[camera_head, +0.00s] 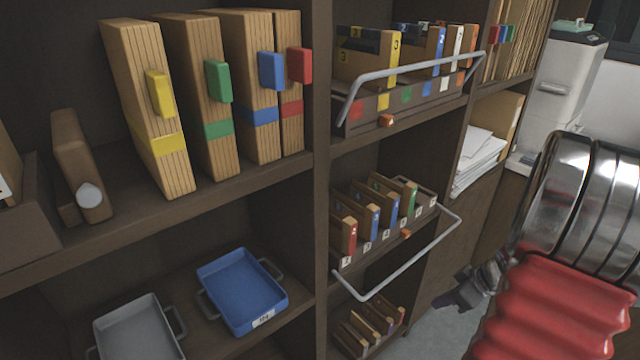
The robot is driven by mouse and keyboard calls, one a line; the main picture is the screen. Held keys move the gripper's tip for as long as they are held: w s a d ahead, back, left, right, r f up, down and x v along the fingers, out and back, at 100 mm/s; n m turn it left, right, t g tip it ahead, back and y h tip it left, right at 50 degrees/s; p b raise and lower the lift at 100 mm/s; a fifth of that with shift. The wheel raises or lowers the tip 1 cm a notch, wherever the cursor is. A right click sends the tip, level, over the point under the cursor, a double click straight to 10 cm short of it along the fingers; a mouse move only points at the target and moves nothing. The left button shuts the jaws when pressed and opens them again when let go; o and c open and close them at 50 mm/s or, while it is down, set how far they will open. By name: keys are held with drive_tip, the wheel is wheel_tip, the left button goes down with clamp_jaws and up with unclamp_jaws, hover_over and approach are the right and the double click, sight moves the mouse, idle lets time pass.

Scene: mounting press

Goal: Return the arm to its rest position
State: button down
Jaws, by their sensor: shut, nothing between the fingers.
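My arm fills the right side of the head view, with bright metal rings and a red ribbed sleeve in front. Beyond the sleeve, low by the floor, a dark jointed metal piece that looks like my gripper (477,290) shows partly. It is shut and holds nothing. The arm's sleeve and rings hide the rest of it. It is to the right of the lower wire-handled drawer and apart from the shelves, as far as I can tell.
A dark wooden shelf unit (321,150) spans the left and middle. It holds wooden binders with coloured tabs (150,110), a blue tray (242,290), a grey tray (138,335) and pulled-out racks with wire handles (395,265). A white machine (565,80) stands at the back right.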

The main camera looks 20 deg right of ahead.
drive_tip(key=s+a+r+m, duration=0.1)
drive_tip(key=a+r, duration=0.6)
drive_tip(key=a, duration=0.4)
drive_tip(key=s+a+r+m+h, duration=0.1)
drive_tip(key=a+r, duration=0.6)
drive_tip(key=a, duration=0.5)
drive_tip(key=s+a+r+m, duration=0.1)
drive_tip(key=a+r, duration=0.6)
drive_tip(key=a, duration=0.4)
drive_tip(key=shift+s+a+r, duration=0.15)
drive_tip(key=shift+a, duration=0.2)
